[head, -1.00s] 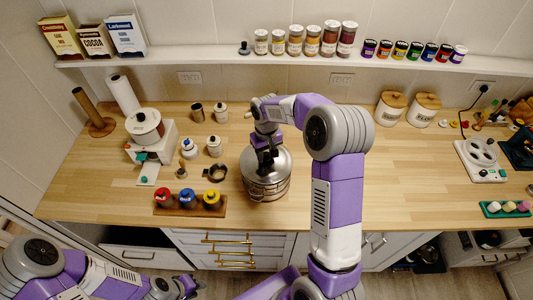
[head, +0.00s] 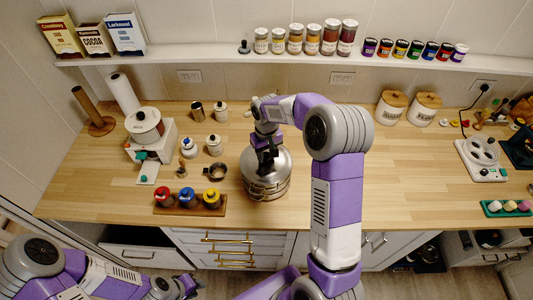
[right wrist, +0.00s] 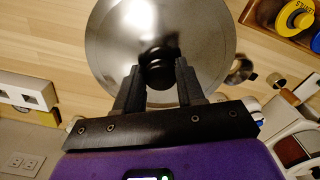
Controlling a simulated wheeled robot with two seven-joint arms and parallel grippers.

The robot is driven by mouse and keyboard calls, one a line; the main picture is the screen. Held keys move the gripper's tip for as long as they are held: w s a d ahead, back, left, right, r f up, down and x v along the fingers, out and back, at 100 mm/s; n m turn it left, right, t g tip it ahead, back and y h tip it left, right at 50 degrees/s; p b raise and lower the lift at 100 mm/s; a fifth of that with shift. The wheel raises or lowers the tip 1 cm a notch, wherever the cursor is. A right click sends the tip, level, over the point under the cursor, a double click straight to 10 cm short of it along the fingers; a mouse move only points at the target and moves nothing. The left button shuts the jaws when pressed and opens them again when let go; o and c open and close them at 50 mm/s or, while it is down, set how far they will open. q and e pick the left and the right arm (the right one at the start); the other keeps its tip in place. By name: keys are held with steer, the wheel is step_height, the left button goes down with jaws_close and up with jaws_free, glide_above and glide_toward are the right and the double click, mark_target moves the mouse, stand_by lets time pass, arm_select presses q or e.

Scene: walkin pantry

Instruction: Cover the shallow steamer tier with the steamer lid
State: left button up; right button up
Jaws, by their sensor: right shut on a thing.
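The steamer lid (head: 282,160) is a round, shiny metal dome with a dark knob (right wrist: 157,67). My right gripper (head: 267,165) comes down from above, its fingers shut on this knob, and it also shows in the right wrist view (right wrist: 155,80). The lid is directly over the shallow steamer tier (head: 268,190), a round banded vessel on the counter. The lid looks about level and hides the tier's top; I cannot tell whether it rests fully on the rim. My left gripper (head: 187,287) is low at the bottom left, away from the counter; its jaws are unclear.
A rack of red, blue and yellow-topped jars (head: 188,200) stands left of the steamer, with a metal cup (head: 215,172) behind it. A white grinder-like device (head: 150,140) is further left. Clear counter (head: 410,170) lies to the right, before a hot plate (head: 482,160).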

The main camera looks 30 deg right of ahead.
steer(key=shift+f, duration=0.3)
steer(key=o, duration=1.2)
steer(key=shift+r, duration=0.1)
step_height(320, 180, up, 7)
steer(key=shift+r, duration=0.2)
